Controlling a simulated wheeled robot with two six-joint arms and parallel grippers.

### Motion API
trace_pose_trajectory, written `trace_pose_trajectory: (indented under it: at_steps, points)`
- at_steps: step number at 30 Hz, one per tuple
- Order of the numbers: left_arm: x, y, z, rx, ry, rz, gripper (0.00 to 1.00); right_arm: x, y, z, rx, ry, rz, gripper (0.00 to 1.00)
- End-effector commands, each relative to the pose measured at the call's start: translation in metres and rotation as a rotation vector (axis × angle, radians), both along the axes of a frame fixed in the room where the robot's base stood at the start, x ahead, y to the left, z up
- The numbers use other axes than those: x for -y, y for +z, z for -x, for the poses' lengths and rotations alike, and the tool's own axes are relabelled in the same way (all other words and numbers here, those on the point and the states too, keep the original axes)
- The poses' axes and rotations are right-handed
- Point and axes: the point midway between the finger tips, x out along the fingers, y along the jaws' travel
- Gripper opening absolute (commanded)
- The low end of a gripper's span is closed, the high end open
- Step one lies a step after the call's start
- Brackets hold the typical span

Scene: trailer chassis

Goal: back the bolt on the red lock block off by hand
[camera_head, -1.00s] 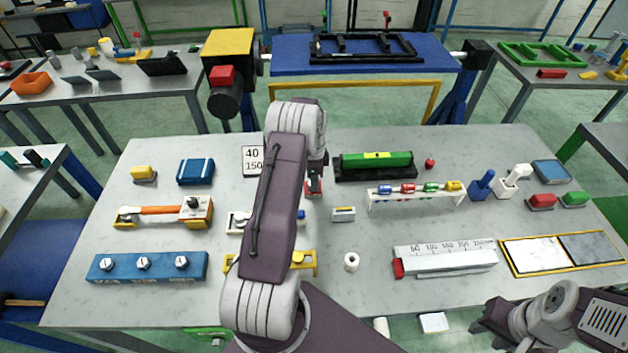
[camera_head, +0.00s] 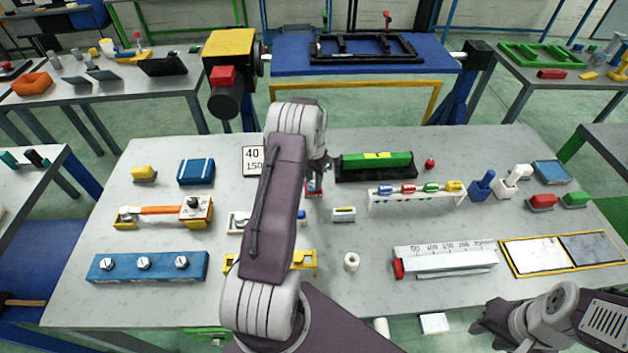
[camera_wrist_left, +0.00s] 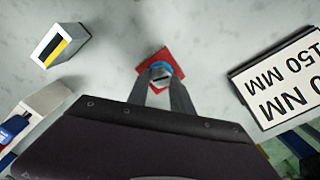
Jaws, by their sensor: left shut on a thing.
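The red lock block (camera_wrist_left: 176,58) lies on the grey table, with a bolt (camera_wrist_left: 160,71) with a grey head and a blue ring standing on it. In the wrist view my left gripper (camera_wrist_left: 161,78) is shut on the bolt, one finger on each side of it. In the head view the left gripper (camera_head: 315,182) is at the middle of the table, and my arm hides most of the block (camera_head: 313,193). My right gripper (camera_head: 490,322) is low at the right, past the table's front edge; its jaws are not clear.
A small white and yellow block (camera_head: 343,214) and a white ring (camera_head: 351,262) are nearer the front.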

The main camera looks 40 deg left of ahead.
Motion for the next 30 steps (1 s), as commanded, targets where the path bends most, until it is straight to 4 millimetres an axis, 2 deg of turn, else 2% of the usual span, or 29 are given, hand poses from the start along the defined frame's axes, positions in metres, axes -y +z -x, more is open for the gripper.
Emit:
trace_pose_trajectory:
  at_steps: [30]
  points:
    - [-0.0044,-0.0009,0.0014,0.001,0.965,0.000,0.00,0.0000,-0.0012,0.0000,0.000,0.000,0.000,0.36]
